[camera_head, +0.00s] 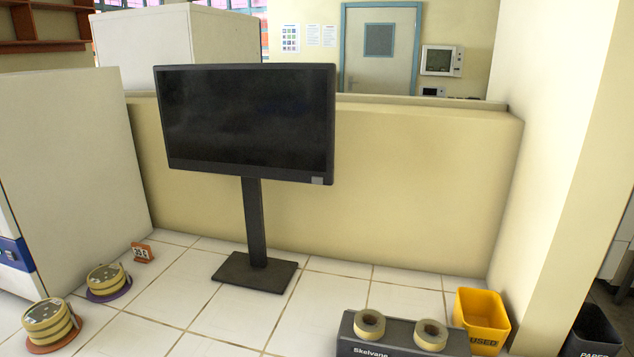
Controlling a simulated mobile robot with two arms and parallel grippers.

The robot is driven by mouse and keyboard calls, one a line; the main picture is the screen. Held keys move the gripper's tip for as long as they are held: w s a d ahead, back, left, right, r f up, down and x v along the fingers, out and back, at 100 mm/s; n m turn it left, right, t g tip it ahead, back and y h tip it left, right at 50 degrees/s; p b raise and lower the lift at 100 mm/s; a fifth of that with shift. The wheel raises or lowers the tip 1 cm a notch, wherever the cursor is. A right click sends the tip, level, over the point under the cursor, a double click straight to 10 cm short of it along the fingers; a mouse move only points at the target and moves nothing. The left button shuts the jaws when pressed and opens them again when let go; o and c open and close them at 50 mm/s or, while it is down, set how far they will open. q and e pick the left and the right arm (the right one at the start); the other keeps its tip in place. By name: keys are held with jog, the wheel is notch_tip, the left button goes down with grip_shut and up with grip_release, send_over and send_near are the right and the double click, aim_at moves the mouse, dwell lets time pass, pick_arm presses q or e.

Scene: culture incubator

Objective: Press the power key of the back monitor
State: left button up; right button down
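A black monitor (245,120) stands at the back of the tiled counter, in front of the low cream wall. Its screen is dark. It rests on a black post (254,220) with a flat square foot (255,272). A small light grey key or label (317,181) shows at the lower right corner of the frame; I cannot tell its markings. No gripper shows in this view.
Stacked round dishes on coasters (104,280) (50,322) and a small orange-framed card (143,252) are at left, beside a white cabinet (75,165). A dark tape holder (400,340) with two rolls and a yellow bin (482,318) are at front right. Tiles before the monitor are clear.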

jog(key=shift+a, duration=0.15)
jog(key=shift+a, duration=0.35)
jog(key=shift+w+d, duration=0.1)
jog(key=shift+d, duration=0.3)
dwell(0.4)
